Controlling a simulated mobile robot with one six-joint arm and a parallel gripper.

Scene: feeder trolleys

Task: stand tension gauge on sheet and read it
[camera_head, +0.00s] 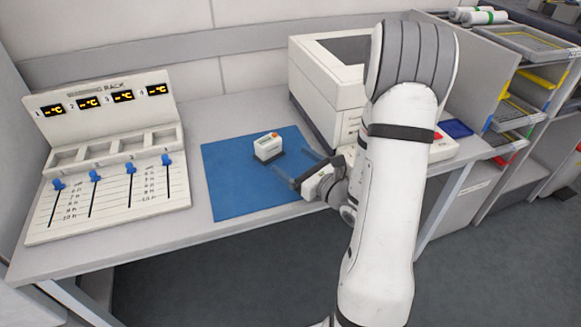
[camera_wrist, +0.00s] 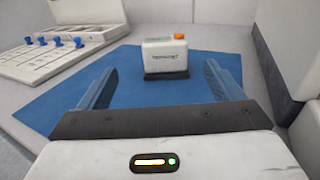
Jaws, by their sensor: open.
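The tension gauge (camera_head: 268,147) is a small white box with a dark base and an orange button on top. It stands upright on the blue sheet (camera_head: 228,180). In the wrist view the gauge (camera_wrist: 165,55) is ahead of my gripper, centred between the fingers and beyond their tips. My gripper (camera_head: 300,168) is open and empty, low over the right part of the sheet. In the wrist view its two fingers (camera_wrist: 158,78) are wide apart. Small lettering shows on the gauge's front, but no reading can be made out.
A slanted rack panel (camera_head: 105,150) with several small displays and blue sliders stands on the left of the grey table (camera_head: 190,235). A white machine (camera_head: 325,85) stands behind my gripper. Shelves with trays (camera_head: 530,45) are at the right. The sheet's left part is clear.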

